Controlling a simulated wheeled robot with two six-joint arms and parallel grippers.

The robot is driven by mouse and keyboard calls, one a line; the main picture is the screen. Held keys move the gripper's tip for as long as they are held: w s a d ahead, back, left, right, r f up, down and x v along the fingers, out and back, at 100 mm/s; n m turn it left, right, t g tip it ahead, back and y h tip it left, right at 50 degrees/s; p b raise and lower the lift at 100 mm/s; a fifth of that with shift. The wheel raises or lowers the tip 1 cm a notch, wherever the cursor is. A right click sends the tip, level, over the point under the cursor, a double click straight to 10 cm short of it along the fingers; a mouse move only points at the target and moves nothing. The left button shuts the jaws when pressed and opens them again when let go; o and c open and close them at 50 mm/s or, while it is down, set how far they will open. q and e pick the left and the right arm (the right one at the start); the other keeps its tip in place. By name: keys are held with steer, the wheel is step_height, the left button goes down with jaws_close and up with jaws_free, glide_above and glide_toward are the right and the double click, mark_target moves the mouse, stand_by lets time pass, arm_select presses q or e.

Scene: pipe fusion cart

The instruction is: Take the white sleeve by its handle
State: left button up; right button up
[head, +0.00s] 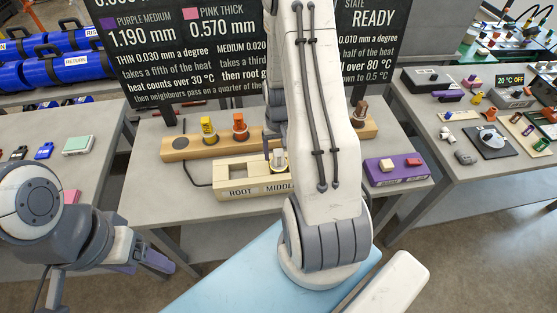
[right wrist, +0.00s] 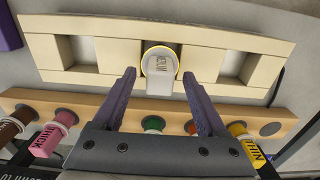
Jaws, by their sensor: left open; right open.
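The white sleeve (right wrist: 160,62) sits in the middle of the pale wooden block (right wrist: 112,54), with a yellow ring around it and a grey-white handle pointing towards my right gripper. In the head view the sleeve (head: 278,160) shows beside my right arm. My right gripper (right wrist: 161,75) is open, its two purple fingers on either side of the handle with a gap on each side; no contact shows. In the head view its fingers are mostly hidden by my arm. My left gripper (head: 143,268) is open and empty at lower left, well away from the block.
A wooden rail (head: 180,146) behind the block carries several coloured pieces, including a yellow one (head: 208,128) and an orange one (head: 239,126). A purple block (head: 398,170) stands at right. A dark board (head: 150,60) rises behind. Side tables flank the bench.

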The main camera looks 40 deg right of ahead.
steer(key=shift+f, duration=0.4)
jaws_close()
steer(key=shift+r, duration=0.15)
